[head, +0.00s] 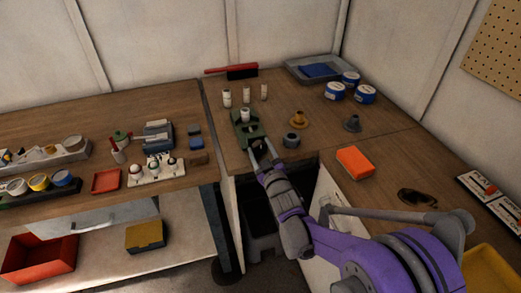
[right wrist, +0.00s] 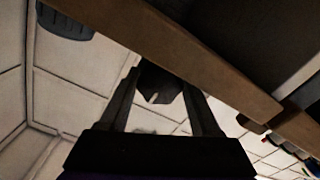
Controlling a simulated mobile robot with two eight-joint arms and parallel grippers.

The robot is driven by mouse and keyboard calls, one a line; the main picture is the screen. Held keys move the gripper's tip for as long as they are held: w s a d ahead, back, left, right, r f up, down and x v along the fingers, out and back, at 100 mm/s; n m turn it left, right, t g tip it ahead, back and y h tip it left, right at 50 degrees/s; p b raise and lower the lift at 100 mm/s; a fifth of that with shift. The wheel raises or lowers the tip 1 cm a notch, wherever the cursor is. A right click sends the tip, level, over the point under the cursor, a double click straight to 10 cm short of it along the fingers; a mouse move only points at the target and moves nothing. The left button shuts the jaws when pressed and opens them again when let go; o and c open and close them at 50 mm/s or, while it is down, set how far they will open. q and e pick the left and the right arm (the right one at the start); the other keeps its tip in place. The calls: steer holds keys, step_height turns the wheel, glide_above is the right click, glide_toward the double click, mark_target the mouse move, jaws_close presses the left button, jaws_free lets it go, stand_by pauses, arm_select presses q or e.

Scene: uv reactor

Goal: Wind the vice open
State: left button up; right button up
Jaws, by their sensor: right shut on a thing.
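The green vice (head: 249,131) stands at the front edge of the wooden bench, with a small white cylinder (head: 244,115) at its jaws. I cannot tell how wide the jaws stand. My right gripper (head: 260,148) reaches in from the front, at the front end of the vice. In the right wrist view my right gripper (right wrist: 165,95) has its two fingers on either side of a dark part of the vice (right wrist: 160,82), shut on it. This looks like the handle or screw end, but its shape is mostly in shadow. My left gripper is not in view.
White cylinders (head: 227,98) stand behind the vice. A dark grey ring-shaped part (head: 291,140) and a brass part (head: 298,119) stand to its right. An orange block (head: 355,162) lies nearer right. The wooden bench edge (right wrist: 190,60) passes close to the fingers.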

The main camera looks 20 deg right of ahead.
stand_by(0.4)
steer(key=o, duration=1.4)
steer(key=shift+c, duration=0.2)
